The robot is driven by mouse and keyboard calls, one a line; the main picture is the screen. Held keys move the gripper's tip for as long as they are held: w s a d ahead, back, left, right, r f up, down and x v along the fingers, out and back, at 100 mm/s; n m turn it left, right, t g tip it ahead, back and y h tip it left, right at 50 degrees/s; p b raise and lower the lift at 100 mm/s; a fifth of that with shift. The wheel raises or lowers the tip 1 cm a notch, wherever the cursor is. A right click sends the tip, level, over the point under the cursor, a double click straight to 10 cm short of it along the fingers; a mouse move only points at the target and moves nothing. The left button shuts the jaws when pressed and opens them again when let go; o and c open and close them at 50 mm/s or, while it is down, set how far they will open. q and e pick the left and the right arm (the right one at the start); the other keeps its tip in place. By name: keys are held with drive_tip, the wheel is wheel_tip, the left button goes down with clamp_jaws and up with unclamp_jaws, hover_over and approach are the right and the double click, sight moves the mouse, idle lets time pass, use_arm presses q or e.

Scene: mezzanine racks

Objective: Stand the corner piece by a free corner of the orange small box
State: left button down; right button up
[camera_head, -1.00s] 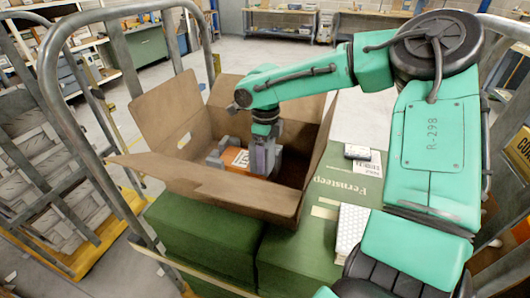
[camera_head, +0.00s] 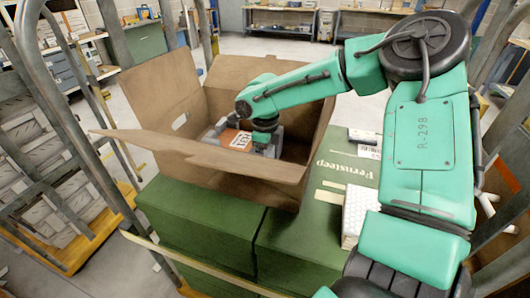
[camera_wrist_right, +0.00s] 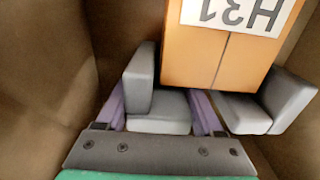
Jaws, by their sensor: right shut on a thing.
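The orange small box (camera_head: 231,139) with a white label sits inside a large open brown carton. In the right wrist view the small box (camera_wrist_right: 225,60) shows its label, H31. My right gripper (camera_wrist_right: 160,110) is low in the carton, shut on a grey L-shaped corner piece (camera_wrist_right: 160,115), which is at one corner of the box. I cannot tell whether the piece touches the box or the carton floor. Another grey corner piece (camera_wrist_right: 286,98) stands by the neighbouring corner. Grey also shows left of the box in the head view (camera_head: 217,129). My left gripper is out of view.
The brown carton's walls (camera_head: 205,182) and raised flaps (camera_head: 157,95) surround the work closely. Green boxes (camera_head: 195,220) lie under and beside the carton. A white patterned item (camera_head: 357,212) lies on them at right. A grey metal cart frame (camera_head: 68,110) rises at left.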

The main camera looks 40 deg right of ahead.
drive_tip(key=o, duration=1.3)
drive_tip(key=shift+r, duration=0.15)
wheel_tip(320, 180, up, 14)
drive_tip(key=shift+r, duration=0.2)
